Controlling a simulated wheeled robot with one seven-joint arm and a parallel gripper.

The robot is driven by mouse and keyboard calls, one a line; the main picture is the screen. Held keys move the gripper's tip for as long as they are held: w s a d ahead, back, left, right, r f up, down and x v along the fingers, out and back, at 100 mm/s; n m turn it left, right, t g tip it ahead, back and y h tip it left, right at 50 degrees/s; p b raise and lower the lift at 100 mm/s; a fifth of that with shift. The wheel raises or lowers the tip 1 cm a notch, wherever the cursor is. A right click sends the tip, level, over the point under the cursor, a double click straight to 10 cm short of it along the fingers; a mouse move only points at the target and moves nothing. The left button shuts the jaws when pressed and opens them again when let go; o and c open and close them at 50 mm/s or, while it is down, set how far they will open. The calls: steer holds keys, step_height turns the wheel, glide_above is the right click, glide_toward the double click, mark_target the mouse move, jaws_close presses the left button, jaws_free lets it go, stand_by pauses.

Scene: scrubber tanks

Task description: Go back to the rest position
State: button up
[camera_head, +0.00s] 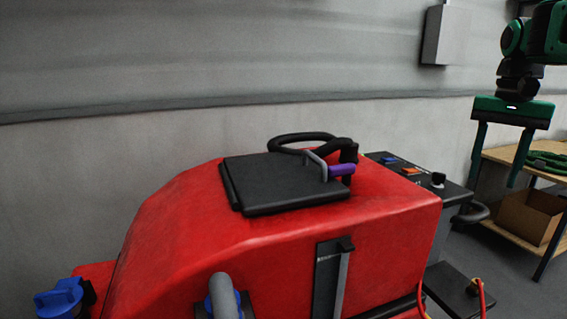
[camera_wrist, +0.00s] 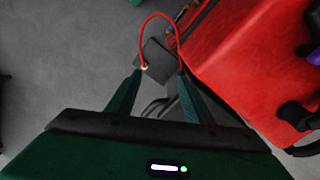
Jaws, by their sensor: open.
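My gripper (camera_head: 497,158) hangs at the upper right of the head view, fingers pointing down, open and empty. It is to the right of the red scrubber machine (camera_head: 300,225) and apart from it. In the wrist view my gripper (camera_wrist: 157,78) shows two dark green fingers spread apart with nothing held between them. The scrubber's red side (camera_wrist: 255,60) is at the right of that view. A red cable loop (camera_wrist: 160,18) and a dark plate (camera_wrist: 158,58) show beyond the fingertips.
The scrubber has a black lid (camera_head: 280,182) on top, a purple-gripped latch (camera_head: 341,170) and a control panel (camera_head: 420,175). A wooden workbench (camera_head: 552,153) with a cardboard box (camera_head: 530,215) stands at the right. A grey wall box (camera_head: 445,35) hangs behind. Grey floor (camera_wrist: 60,60) is clear at left.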

steer(key=s+a+f+n, duration=0.1)
steer(key=s+a+f, duration=0.2)
steer(key=s+f, duration=1.9)
steer(key=s, duration=0.3)
steer(key=shift+n, duration=0.3)
steer(key=shift+w+d+f, duration=0.1)
steer(key=shift+w+f, duration=0.15)
steer(key=shift+w, duration=0.35)
